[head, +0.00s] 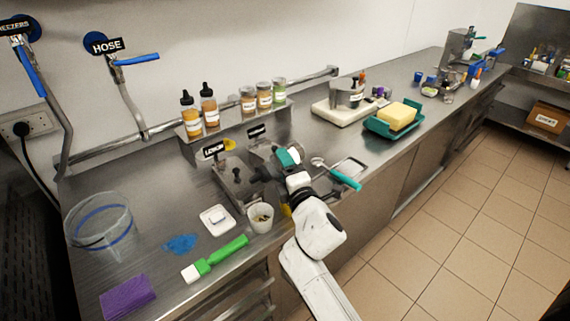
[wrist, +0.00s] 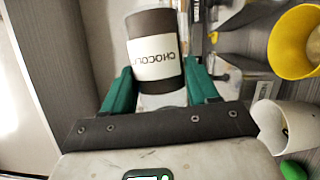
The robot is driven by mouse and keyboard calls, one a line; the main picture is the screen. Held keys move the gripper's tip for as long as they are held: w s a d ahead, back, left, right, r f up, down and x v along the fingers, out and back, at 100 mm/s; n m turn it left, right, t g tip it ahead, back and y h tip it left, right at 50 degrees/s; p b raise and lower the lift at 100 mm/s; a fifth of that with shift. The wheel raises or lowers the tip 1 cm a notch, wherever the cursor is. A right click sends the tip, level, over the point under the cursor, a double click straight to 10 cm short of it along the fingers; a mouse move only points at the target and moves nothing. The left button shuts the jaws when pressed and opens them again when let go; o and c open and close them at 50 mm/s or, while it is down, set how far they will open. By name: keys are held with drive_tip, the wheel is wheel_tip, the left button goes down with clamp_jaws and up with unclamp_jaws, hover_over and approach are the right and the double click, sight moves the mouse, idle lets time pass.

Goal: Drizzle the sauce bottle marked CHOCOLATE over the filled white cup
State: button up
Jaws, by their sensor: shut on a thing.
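My gripper (head: 287,157) has teal fingers and is over the middle of the steel counter. In the wrist view my gripper (wrist: 160,95) is shut on the brown sauce bottle (wrist: 153,24), with a finger on each side. Its white label reads upside down, showing "CHOCOL". In the head view the bottle is mostly hidden by the gripper. A white cup (head: 260,219) with some contents stands near the counter's front edge, left of and below the gripper. It shows in part at the right of the wrist view (wrist: 286,124).
A yellow cup (wrist: 292,42) is at the wrist view's upper right. Sauce bottles and jars (head: 209,106) stand on the back shelf. A teal-handled scoop (head: 342,178) lies right.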

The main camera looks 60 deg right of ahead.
drive_tip(key=shift+r+m+p, duration=0.5)
drive_tip(key=shift+m+p, duration=0.3)
drive_tip(key=shift+p, duration=0.5)
drive_tip(key=shift+r+m+g+y+p, duration=0.3)
drive_tip(key=shift+r+m+g+p, duration=0.1)
drive_tip(key=shift+r+m+p, duration=0.15)
drive_tip(key=shift+r+m+g+y, duration=0.3)
drive_tip(key=shift+r+m+y, duration=0.3)
drive_tip(key=shift+r+m, duration=0.65)
drive_tip(key=shift+f, duration=0.25)
wheel_tip(320, 180, up, 2)
drive_tip(key=m+y, duration=0.1)
drive_tip(key=m, duration=0.2)
drive_tip(key=shift+r+y, duration=0.1)
drive_tip(key=shift+y, duration=0.2)
drive_tip(key=shift+r+m, duration=0.1)
drive_tip(key=shift+m, duration=0.3)
